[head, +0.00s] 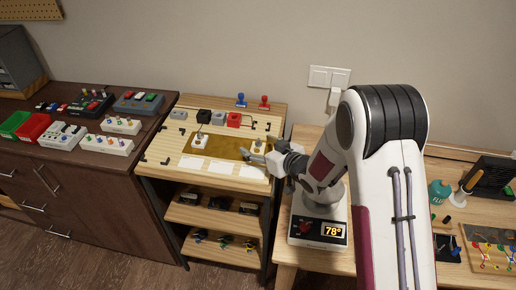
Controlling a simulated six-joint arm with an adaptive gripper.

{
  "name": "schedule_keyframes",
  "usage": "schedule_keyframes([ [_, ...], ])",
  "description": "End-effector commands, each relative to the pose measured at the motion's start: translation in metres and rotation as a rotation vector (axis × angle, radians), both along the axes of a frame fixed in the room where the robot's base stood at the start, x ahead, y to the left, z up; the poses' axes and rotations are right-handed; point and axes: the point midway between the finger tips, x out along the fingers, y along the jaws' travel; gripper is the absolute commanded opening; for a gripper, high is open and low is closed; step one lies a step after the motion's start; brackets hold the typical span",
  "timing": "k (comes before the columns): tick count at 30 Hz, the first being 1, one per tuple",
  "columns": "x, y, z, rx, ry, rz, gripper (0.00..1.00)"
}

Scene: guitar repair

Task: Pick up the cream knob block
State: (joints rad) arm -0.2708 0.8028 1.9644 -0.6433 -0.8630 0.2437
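A small cream block (258,147) with a knob on top is on the wooden workstation, right by my gripper, in the head view. My gripper (256,156) reaches in from the right, low over the right part of the brown mat (225,147). Its fingers are small and partly overlap the block, so I cannot tell whether they touch it or how far apart they are. A second pale block (199,141) with a dark top stands on the left part of the mat, apart from my gripper.
Behind the mat stand a black block (203,116), a red block (234,119) and grey blocks (179,115). Blue (241,99) and red (264,102) upright pieces stand at the back edge. White cards (222,167) lie in front.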

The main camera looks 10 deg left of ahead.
Motion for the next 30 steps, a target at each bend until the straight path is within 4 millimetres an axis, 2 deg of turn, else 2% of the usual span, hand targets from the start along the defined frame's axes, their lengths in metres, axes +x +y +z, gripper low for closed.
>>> schedule_keyframes([
  [1, 0.000, 0.000, 0.000, 0.000, 0.000, 0.000, 0.47],
  [3, 0.000, 0.000, 0.000, 0.000, 0.000, 0.000, 0.29],
  [4, 0.000, 0.000, 0.000, 0.000, 0.000, 0.000, 0.25],
  [20, 0.000, 0.000, 0.007, 0.001, -0.001, 0.000, 0.25],
  [30, 0.000, 0.000, 0.040, 0.001, -0.003, 0.001, 0.25],
])
